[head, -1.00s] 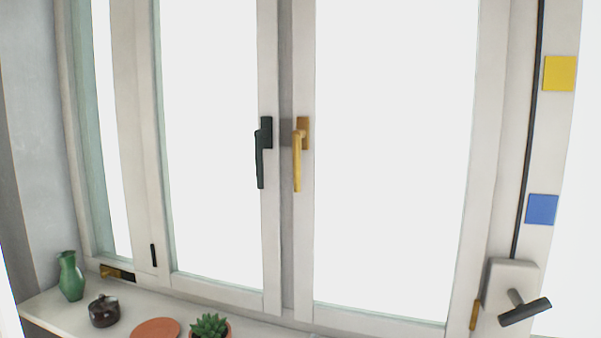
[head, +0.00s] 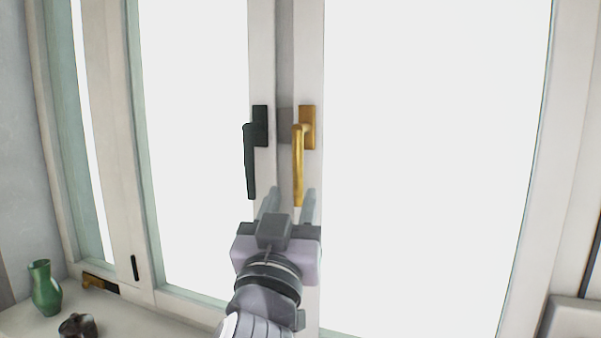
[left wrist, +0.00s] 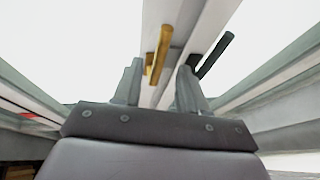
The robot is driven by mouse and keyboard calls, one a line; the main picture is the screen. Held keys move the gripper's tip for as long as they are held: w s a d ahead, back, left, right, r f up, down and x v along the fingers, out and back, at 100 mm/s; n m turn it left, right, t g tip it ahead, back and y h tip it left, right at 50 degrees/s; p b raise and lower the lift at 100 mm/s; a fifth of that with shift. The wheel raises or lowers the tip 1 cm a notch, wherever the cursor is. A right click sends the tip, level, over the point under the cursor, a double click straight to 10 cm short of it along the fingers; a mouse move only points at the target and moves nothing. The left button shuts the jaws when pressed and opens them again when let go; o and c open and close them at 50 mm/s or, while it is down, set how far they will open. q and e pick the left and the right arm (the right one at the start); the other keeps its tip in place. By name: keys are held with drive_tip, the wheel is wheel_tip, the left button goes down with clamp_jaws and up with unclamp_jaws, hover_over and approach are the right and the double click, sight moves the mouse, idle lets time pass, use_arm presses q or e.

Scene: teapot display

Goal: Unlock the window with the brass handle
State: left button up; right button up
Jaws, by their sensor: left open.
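The brass handle (head: 298,165) hangs straight down from its plate on the right window sash in the head view. A black handle (head: 250,160) hangs down beside it on the left sash. My left gripper (head: 290,204) is open just below the brass handle, with its two fingers pointing up. In the left wrist view the brass handle (left wrist: 158,55) appears beyond and between the fingertips (left wrist: 160,75), and the black handle (left wrist: 216,54) lies to the right. I cannot tell whether a finger touches the brass handle. My right gripper is out of view.
A green vase (head: 45,288) and a dark pot (head: 78,326) stand on the sill at the lower left. The space before the right pane is clear.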

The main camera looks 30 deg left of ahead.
sight(297, 181)
use_arm(q)
drive_tip(key=p+x, duration=0.1)
drive_tip(key=x, duration=0.4)
drive_tip(key=shift+r+p, duration=0.15)
drive_tip(key=shift+p, duration=0.15)
drive_tip(key=shift+w+a+r, duration=0.15)
drive_tip(key=shift+w+a, duration=0.1)
drive_tip(key=shift+w, duration=0.2)
clamp_jaws()
